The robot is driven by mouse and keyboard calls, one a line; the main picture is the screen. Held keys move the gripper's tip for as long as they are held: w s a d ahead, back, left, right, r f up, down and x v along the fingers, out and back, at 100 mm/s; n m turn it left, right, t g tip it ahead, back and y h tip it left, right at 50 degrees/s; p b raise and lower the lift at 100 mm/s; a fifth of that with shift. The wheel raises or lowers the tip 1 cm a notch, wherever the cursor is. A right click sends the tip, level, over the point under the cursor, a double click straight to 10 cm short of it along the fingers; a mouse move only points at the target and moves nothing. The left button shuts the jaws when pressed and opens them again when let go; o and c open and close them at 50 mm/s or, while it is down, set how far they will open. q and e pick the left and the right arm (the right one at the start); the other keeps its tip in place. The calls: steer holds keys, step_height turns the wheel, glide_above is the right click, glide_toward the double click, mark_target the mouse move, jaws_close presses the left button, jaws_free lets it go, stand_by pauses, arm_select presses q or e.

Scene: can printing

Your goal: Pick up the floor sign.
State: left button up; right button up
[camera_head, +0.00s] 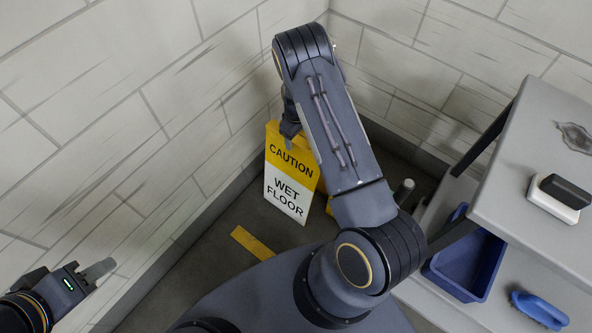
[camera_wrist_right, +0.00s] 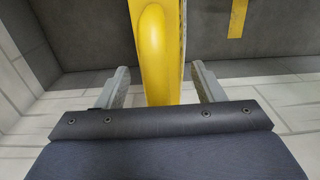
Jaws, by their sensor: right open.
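The yellow and white floor sign (camera_head: 290,180), lettered "CAUTION WET FLOOR", stands upright on the floor near the wall corner. My right gripper (camera_head: 290,130) is at its top edge, partly hidden by my arm. In the right wrist view the sign's yellow edge (camera_wrist_right: 155,50) lies between the two spread fingers of the right gripper (camera_wrist_right: 160,80), with a visible gap on each side. My left gripper (camera_head: 98,270) is at the lower left, far from the sign; its finger opening is not clear.
Tiled walls (camera_head: 100,110) close in behind and left of the sign. A yellow floor strip (camera_head: 252,243) lies in front of it. At right stands a grey shelf cart (camera_head: 540,120) with a blue bin (camera_head: 465,262), a blue-handled item (camera_head: 540,310) and a black-and-white block (camera_head: 553,205).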

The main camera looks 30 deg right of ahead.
jaws_close()
stand_by(0.3)
steer(key=shift+w+r, duration=0.1)
steer(key=shift+r, duration=0.05)
